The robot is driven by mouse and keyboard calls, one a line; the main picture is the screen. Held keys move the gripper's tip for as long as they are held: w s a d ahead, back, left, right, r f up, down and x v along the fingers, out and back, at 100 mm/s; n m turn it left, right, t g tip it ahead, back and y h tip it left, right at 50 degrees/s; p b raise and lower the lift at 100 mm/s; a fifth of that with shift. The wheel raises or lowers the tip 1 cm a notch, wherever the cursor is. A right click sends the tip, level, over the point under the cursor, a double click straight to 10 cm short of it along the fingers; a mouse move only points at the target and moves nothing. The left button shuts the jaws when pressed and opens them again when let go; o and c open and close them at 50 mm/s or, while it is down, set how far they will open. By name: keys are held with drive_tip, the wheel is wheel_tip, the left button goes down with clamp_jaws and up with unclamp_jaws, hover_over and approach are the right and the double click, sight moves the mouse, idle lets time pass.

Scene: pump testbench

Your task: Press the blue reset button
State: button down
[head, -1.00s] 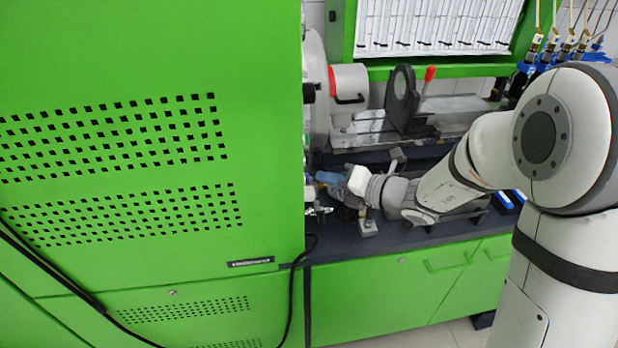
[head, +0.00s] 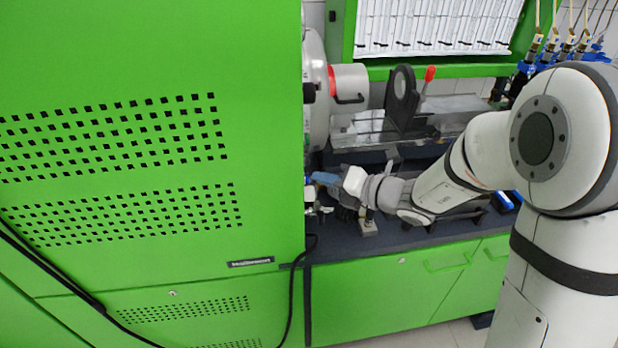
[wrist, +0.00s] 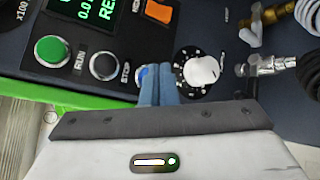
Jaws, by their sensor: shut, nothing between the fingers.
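The blue reset button (wrist: 142,74) shows in the wrist view on a dark control panel (wrist: 160,20), just left of the fingertips. It is partly hidden behind my gripper (wrist: 158,70). The fingers are blue-grey and closed together, with nothing between them. They overlap the button's right side in the picture; I cannot tell whether they touch it. In the head view my gripper (head: 316,178) is at the right edge of the green cabinet, and the panel face is turned away.
Around the button are a green button (wrist: 52,51), a black STOP button (wrist: 103,66), an orange switch (wrist: 159,11) and a white knob (wrist: 201,70). Hose fittings (wrist: 270,65) lie to the right. In the head view the green cabinet (head: 150,100) fills the left; a dark bench (head: 345,240) lies below my arm.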

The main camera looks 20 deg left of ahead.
drive_tip(key=shift+s+a, duration=0.25)
drive_tip(key=shift+a, duration=0.2)
idle(0.5)
drive_tip(key=shift+d, duration=0.1)
drive_tip(key=shift+w+d, duration=0.5)
drive_tip(key=shift+d, duration=0.25)
drive_tip(key=w+d, duration=0.1)
drive_tip(key=d+p, duration=0.1)
drive_tip(key=w+d, duration=0.1)
drive_tip(key=d, duration=0.1)
drive_tip(key=shift+w+d+p, duration=0.1)
drive_tip(key=shift+w+p, duration=0.2)
drive_tip(key=shift+p, duration=0.1)
idle(0.7)
